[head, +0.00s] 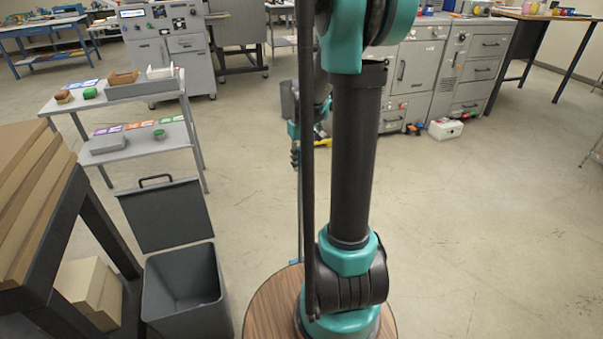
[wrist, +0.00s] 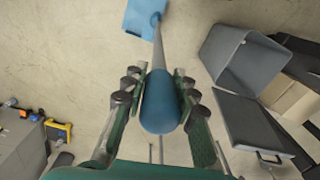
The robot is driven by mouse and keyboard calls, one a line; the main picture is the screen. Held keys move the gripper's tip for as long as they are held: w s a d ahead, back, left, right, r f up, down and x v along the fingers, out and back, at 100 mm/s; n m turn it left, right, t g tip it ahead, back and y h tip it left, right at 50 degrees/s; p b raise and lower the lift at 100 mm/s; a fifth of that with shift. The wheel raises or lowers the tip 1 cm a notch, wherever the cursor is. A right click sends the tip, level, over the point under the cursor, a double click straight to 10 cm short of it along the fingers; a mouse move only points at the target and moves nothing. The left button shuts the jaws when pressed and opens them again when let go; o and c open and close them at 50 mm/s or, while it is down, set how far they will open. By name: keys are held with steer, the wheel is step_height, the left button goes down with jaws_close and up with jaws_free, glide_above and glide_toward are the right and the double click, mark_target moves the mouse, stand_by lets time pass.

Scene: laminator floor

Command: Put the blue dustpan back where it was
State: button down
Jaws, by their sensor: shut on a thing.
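The blue dustpan (wrist: 141,17) shows at the top of the wrist view, at the far end of a long grey pole with a thick blue handle grip (wrist: 160,103). My gripper (wrist: 160,86) is shut on this blue grip, with a finger on each side of it. The pan is below the gripper, near the floor; I cannot tell whether it touches. In the head view my gripper (head: 295,153) is small and partly hidden behind my arm.
A grey bin (head: 185,284) with a raised lid (head: 166,215) stands at the lower left, beside a dark rack holding cardboard. A grey cart (head: 143,94) stands behind it. Grey cabinets (head: 412,75) and a white box (head: 445,128) are at the back right. The right floor is clear.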

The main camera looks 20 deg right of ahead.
mark_target(301, 172)
steer(key=shift+f, duration=2.25)
steer(key=c, duration=1.2)
jaws_free()
step_height(301, 172, up, 12)
steer(key=shift+s+d+f, duration=0.1)
steer(key=shift+s+d, duration=0.05)
steer(key=s+a+f+t, duration=0.1)
steer(key=s+a+f, duration=0.1)
steer(key=s, duration=0.4)
steer(key=s+a+f+m+t, duration=0.1)
steer(key=s+a+f, duration=0.1)
steer(key=s+f, duration=0.3)
steer(key=s+a+f+m+t, duration=0.1)
steer(key=s+a+f+t, duration=0.1)
steer(key=s+f, duration=0.2)
steer(key=shift+s+a+f, duration=0.1)
steer(key=shift+s+a, duration=0.05)
steer(key=shift+s, duration=0.7)
steer(key=shift+s+a, duration=0.1)
steer(key=shift+s, duration=0.7)
